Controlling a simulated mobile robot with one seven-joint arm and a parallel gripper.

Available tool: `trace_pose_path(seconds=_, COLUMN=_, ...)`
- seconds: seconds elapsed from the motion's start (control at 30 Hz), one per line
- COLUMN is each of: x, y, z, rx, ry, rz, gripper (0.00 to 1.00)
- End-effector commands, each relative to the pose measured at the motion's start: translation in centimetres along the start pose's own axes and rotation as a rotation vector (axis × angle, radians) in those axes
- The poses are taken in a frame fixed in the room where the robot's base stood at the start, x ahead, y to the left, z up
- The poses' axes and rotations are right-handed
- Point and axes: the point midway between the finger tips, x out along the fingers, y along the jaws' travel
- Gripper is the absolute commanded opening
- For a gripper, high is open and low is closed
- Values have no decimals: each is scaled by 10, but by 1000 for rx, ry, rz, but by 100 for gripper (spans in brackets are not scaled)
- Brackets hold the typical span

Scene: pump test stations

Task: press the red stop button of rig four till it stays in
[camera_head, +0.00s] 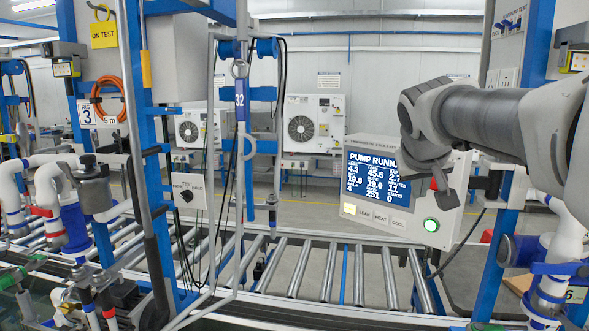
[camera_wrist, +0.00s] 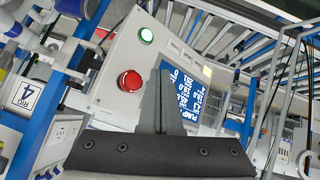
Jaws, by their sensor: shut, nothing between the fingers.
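The control panel (camera_head: 456,205) is a light box with a blue screen (camera_head: 376,180) reading "PUMP RUNN…", the rest cut off by my arm. The red stop button (camera_wrist: 131,83) is a round red cap on the panel face in the wrist view. In the head view only a bit of red shows beside my gripper (camera_head: 442,192), which covers most of that spot. In the wrist view my gripper (camera_wrist: 160,78) is shut and empty, its fingers just right of the red button. I cannot tell the gap to the panel. A "RIG 4" label (camera_wrist: 27,93) is at the left.
A lit green button (camera_head: 431,225) sits on the panel below my gripper; it also shows in the wrist view (camera_wrist: 146,36). Small keys marked leak, wear and cool (camera_head: 381,218) are left of it. A blue post (camera_head: 503,235) stands to the right. A roller conveyor (camera_head: 335,270) runs below.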

Motion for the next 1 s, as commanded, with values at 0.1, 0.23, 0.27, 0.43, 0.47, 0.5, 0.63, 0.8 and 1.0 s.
trace_pose_path(seconds=0.1, x=10, y=10, z=-11, rx=1, ry=-2, rz=2, gripper=0)
trace_pose_path(seconds=0.23, x=21, y=18, z=-18, rx=1, ry=-2, rz=2, gripper=0)
trace_pose_path(seconds=0.27, x=23, y=19, z=-19, rx=0, ry=-1, rz=2, gripper=0)
trace_pose_path(seconds=0.43, x=31, y=24, z=-24, rx=0, ry=0, rz=2, gripper=0)
trace_pose_path(seconds=0.47, x=31, y=24, z=-24, rx=0, ry=0, rz=2, gripper=0)
trace_pose_path(seconds=0.5, x=32, y=25, z=-24, rx=0, ry=1, rz=2, gripper=0)
trace_pose_path(seconds=0.63, x=33, y=25, z=-24, rx=0, ry=1, rz=1, gripper=0)
trace_pose_path(seconds=0.8, x=33, y=25, z=-24, rx=0, ry=1, rz=1, gripper=0)
trace_pose_path(seconds=1.0, x=33, y=24, z=-24, rx=0, ry=1, rz=1, gripper=0)
